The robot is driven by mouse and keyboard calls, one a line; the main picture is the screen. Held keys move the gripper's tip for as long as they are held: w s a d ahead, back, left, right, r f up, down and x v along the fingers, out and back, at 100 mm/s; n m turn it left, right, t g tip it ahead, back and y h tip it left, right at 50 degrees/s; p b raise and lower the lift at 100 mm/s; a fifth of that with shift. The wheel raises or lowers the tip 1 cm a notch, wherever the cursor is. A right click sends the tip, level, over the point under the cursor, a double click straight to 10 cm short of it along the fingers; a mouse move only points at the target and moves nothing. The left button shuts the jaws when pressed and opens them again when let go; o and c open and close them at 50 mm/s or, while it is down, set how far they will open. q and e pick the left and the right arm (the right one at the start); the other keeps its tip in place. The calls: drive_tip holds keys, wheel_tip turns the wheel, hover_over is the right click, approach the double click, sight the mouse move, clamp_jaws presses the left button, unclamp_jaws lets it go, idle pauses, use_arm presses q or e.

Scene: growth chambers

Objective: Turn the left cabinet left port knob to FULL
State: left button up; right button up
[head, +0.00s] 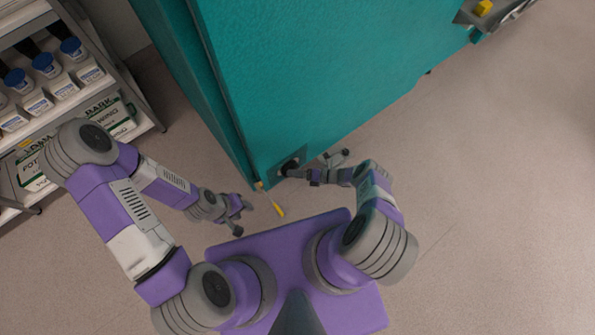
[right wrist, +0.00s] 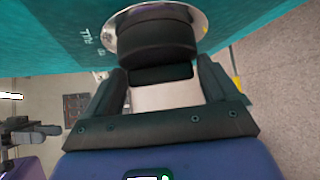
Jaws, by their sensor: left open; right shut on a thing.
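The teal cabinet (head: 310,75) fills the upper middle of the head view. A black round knob (head: 290,167) sits on a grey plate (head: 302,156) at its lower edge. In the right wrist view the knob (right wrist: 155,38) stands on a shiny round metal base (right wrist: 198,22). White lettering (right wrist: 88,37) beside it is too small to read surely. My right gripper (right wrist: 162,76) is shut on the knob, one finger on each side of its grip. The knob's pointer setting cannot be told. My left gripper (head: 240,213) is open and empty, lower left of the knob, apart from the cabinet.
A shelf rack (head: 140,120) with blue-capped bottles (head: 46,65) stands at the left. A small yellow item (head: 279,210) shows near the cabinet's bottom corner, between my grippers. Another yellow item (head: 483,7) is at the top right. The floor (head: 500,200) at right is clear.

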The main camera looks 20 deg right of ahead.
drive_tip(key=shift+s, duration=0.1)
drive_tip(key=o, duration=0.8)
drive_tip(key=p+v, duration=0.1)
drive_tip(key=v, duration=0.6)
drive_tip(key=shift+s+d, duration=0.1)
drive_tip(key=shift+d, duration=0.1)
